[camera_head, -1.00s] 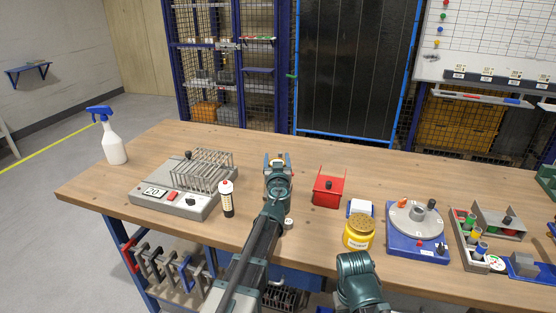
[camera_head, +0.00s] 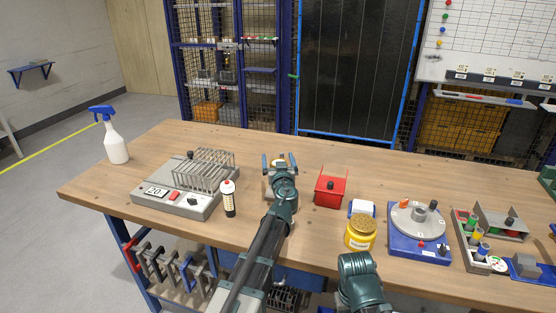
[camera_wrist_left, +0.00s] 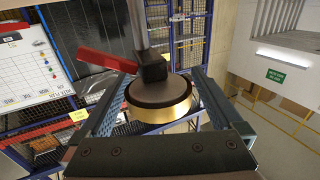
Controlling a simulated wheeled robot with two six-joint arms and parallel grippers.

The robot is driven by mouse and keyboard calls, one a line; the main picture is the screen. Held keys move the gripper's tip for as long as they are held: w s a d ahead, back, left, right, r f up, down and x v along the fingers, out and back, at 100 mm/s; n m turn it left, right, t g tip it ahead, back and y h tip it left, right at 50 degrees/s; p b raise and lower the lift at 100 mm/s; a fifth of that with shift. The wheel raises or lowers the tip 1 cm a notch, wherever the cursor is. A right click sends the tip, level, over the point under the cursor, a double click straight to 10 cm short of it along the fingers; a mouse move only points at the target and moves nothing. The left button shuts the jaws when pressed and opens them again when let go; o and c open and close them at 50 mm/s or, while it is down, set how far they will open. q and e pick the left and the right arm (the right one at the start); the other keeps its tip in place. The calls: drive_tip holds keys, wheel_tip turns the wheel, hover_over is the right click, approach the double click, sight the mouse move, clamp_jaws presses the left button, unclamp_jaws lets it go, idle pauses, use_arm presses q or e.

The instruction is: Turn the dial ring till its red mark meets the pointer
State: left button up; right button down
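A small red-orange spot (camera_head: 405,204) shows at the upper left of the ring. Which part is the pointer I cannot tell. My left gripper (camera_head: 279,162) is open over the table's middle, well left of the dial. Between its fingers in the left wrist view (camera_wrist_left: 160,95) is a dark round piece with a gold band (camera_wrist_left: 165,112); no firm grip shows. My right gripper's fingers are not visible.
A yellow jar (camera_head: 360,236) stands just left of the dial base, and a red box (camera_head: 330,190) farther left. A parts tray (camera_head: 497,237) is to its right. A grey device with a wire rack (camera_head: 180,200) and a spray bottle (camera_head: 115,145) stand left.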

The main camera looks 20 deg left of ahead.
use_arm(q)
drive_tip(key=v, duration=1.4)
drive_tip(key=shift+a+f, duration=0.1)
